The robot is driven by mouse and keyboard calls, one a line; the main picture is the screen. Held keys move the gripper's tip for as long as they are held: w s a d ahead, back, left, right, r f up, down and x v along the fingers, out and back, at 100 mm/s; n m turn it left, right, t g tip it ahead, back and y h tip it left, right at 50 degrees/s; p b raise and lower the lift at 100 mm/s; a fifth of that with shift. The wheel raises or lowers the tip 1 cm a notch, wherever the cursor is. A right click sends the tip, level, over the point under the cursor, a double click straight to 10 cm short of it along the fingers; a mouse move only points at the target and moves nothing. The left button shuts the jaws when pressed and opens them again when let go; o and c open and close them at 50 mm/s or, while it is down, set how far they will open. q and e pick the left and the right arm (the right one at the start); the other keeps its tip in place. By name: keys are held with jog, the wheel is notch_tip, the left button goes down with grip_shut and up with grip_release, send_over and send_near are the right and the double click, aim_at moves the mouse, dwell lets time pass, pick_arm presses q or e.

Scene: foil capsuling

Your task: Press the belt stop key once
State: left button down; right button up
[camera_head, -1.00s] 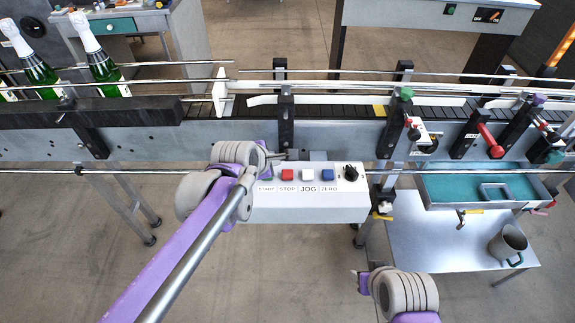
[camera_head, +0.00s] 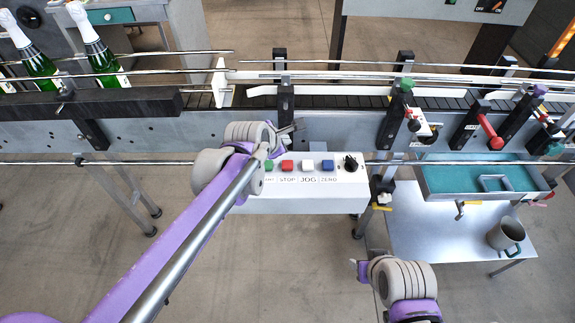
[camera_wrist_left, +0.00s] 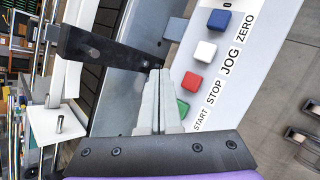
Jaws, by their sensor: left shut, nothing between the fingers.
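The control box (camera_head: 300,202) hangs on the front of the conveyor. On its top are a green START key (camera_head: 268,166), a red STOP key (camera_head: 288,166), a white JOG key, a blue ZERO key and a black knob. My left gripper (camera_head: 290,130) is shut and empty, just behind the keys at the box's left end. In the left wrist view its fingertips (camera_wrist_left: 158,75) are beside the red STOP key (camera_wrist_left: 192,82), apart from it in the picture; their height above the box cannot be told. My right gripper (camera_head: 360,268) is low at the front; its jaw state is unclear.
A dark upright post (camera_head: 286,103) on the conveyor stands close behind my left gripper. A teal tray (camera_head: 435,182) and a metal mug (camera_head: 506,236) are at the right.

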pick_arm(q)
jog(key=b, duration=0.4)
send_over(285, 167)
notch_tip(285, 167, down, 6)
jog(key=shift+f, duration=0.5)
dwell(1.3)
jog(key=shift+f+b, duration=0.35)
jog(key=shift+f, duration=0.05)
jog(key=shift+f+b, duration=0.3)
jog(key=shift+f, duration=0.25)
dwell(0.6)
dwell(0.3)
jog(key=shift+r+p, duration=0.8)
jog(key=shift+r, duration=0.2)
